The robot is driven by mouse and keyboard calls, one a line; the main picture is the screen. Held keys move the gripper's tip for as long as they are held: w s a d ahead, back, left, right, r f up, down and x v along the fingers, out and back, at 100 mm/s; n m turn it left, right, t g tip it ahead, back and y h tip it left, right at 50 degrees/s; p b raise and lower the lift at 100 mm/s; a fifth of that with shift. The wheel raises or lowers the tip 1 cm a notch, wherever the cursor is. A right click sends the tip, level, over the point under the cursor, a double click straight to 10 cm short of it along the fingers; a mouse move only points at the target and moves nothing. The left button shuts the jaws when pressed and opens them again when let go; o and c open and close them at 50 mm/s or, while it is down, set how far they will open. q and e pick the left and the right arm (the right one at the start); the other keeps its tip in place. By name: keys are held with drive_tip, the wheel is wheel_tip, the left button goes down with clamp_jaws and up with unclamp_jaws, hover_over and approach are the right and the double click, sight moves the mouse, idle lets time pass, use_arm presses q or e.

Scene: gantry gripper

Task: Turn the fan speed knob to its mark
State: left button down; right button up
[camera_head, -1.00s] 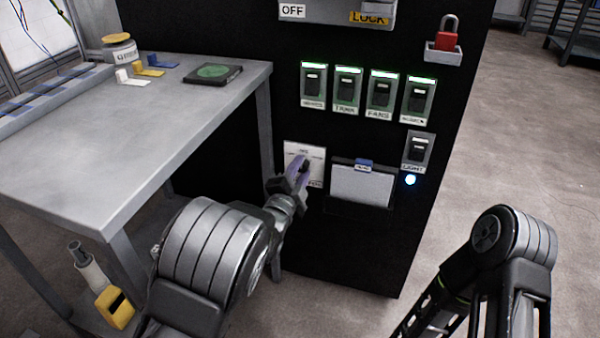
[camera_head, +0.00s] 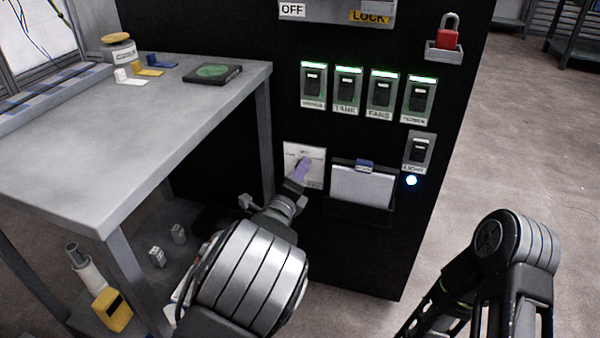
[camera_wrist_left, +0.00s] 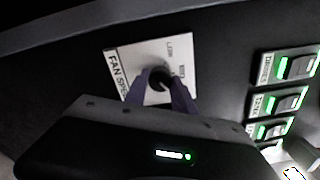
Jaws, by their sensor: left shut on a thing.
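The fan speed knob (camera_wrist_left: 158,78) is a dark round knob on a white label plate (camera_head: 291,158) on the black cabinet front. The plate also shows in the left wrist view (camera_wrist_left: 118,54), with "FAN SPEED" partly readable and "LOW" printed near one edge. My left gripper (camera_head: 302,166) is at the plate, its purple fingers (camera_wrist_left: 160,92) on either side of the knob and shut on it. The fingers hide much of the knob, so I cannot tell where its pointer stands against the mark. My right gripper is out of view.
Lit switches (camera_head: 347,90) sit above the plate, and a light switch (camera_head: 418,152) to its right. A document holder (camera_head: 362,187) stands out just right of the knob. A grey table (camera_head: 130,130) stands on the left. A red padlock (camera_head: 446,38) sits higher up.

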use_arm(q)
drive_tip(key=shift+m, duration=0.3)
drive_tip(key=shift+f, duration=0.1)
drive_tip(key=c, duration=1.1)
unclamp_jaws()
drive_tip(key=shift+o, duration=0.2)
drive_tip(key=p+v, duration=0.2)
drive_tip(key=v, duration=0.6)
